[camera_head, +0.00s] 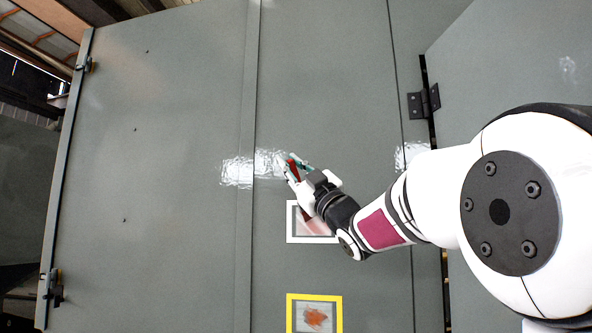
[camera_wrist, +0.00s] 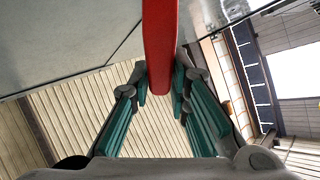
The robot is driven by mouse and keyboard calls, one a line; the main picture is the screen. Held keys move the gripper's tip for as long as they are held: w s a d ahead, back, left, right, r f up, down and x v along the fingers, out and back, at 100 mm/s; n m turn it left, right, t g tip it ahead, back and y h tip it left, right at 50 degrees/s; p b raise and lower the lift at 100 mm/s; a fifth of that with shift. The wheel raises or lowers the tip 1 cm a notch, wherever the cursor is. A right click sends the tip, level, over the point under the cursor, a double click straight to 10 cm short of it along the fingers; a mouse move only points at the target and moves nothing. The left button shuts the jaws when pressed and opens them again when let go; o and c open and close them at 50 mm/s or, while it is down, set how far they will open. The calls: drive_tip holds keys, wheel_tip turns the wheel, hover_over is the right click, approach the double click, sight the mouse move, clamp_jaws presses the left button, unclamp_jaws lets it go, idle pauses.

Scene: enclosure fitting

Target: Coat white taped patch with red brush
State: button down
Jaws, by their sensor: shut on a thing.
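My gripper (camera_head: 295,170) is shut on the red brush (camera_head: 294,172), in front of the grey panel just above the white taped patch. In the wrist view the red brush handle (camera_wrist: 160,45) stands between the teal fingers (camera_wrist: 160,88). The brush's bristles cannot be made out. The white taped patch (camera_head: 300,240) is a white square outline on the panel. My gripper and wrist hide its top right part. A pale reddish tint shows inside it. Whether the brush touches the panel cannot be told.
A yellow taped square (camera_head: 290,312) with an orange-brown rusty mark (camera_head: 315,317) lies below the white one. Hinges (camera_head: 424,102) sit at the door's right edge, and another door panel (camera_head: 480,75) stands at the right. The panel's left part is clear.

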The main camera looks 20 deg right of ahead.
drive_tip(key=shift+w+a+b, duration=0.85)
drive_tip(key=shift+a+b, duration=0.2)
drive_tip(key=shift+b, duration=0.1)
drive_tip(key=shift+d, duration=0.1)
